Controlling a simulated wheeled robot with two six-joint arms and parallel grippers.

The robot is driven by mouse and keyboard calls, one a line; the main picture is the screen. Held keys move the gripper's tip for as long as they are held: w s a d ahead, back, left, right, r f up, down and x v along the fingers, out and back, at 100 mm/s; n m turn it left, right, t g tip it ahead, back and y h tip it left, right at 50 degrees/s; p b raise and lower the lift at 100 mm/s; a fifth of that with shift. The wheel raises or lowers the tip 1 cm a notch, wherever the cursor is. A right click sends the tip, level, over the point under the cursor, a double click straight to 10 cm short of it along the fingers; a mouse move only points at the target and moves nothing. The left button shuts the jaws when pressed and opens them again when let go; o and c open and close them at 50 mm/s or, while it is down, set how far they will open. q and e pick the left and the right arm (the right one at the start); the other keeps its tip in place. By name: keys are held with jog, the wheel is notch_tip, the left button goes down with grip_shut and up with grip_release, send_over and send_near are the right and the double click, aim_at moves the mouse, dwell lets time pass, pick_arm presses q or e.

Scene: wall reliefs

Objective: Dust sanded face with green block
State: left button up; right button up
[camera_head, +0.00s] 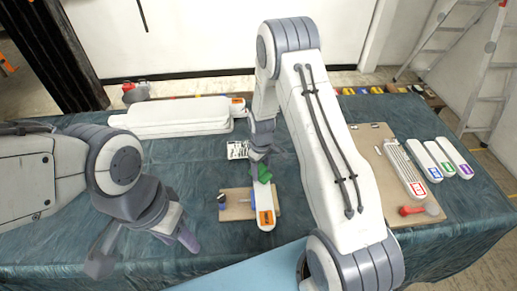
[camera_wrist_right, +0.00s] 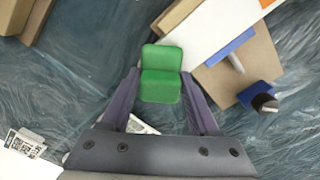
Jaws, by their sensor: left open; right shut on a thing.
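My right gripper (camera_wrist_right: 161,95) is shut on the green block (camera_wrist_right: 161,70), which sits between its two fingers in the right wrist view. In the head view the green block (camera_head: 264,173) is at the far end of a white piece with an orange label (camera_head: 264,206). The white piece lies over a tan board (camera_head: 236,206). I cannot tell whether the block touches the white piece. Part of the white piece shows in the right wrist view (camera_wrist_right: 205,30). My left gripper (camera_head: 146,250) is open and empty, left of the board.
A long white piece (camera_head: 170,115) lies at the back left. A tan board (camera_head: 372,140) on the right carries a white slatted piece (camera_head: 402,167) and a red-ended tool (camera_head: 412,210). More labelled white pieces (camera_head: 437,160) lie at the right. A dark-topped blue item (camera_head: 222,201) stands on the middle board.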

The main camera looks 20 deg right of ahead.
jog(key=shift+w+d, duration=0.1)
jog(key=shift+w, duration=0.3)
notch_tip(320, 180, up, 4)
jog(key=shift+s+f+p, duration=0.1)
jog(key=shift+f+p, duration=0.1)
jog(key=shift+p, duration=0.85)
jog(key=shift+r, duration=0.25)
jog(key=shift+r+p, duration=1.75)
jog(key=shift+r, duration=0.3)
